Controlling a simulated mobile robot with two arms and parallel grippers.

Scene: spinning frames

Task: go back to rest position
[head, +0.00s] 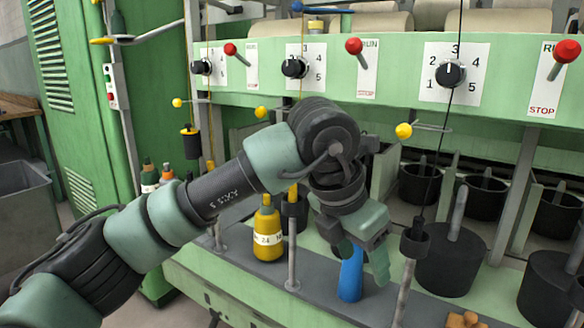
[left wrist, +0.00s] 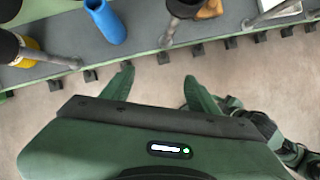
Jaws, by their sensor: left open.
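My left arm comes in from the left in the head view and bends down over the machine's front ledge. My left gripper (head: 362,262) is near a blue cylinder (head: 350,276) that stands on the grey ledge. In the left wrist view the left gripper (left wrist: 158,85) is open, with nothing between its fingers and the floor beyond them. The blue cylinder also shows in the left wrist view (left wrist: 106,22), past the fingers and apart from them. My right gripper is not in view.
A yellow bottle (head: 268,232) stands on the ledge (head: 262,292) left of the gripper. Upright rods and black pots (head: 450,258) are at the right. Red-knobbed levers (head: 354,46) and dials line the green panel above. A grey bin (head: 28,205) stands at the left.

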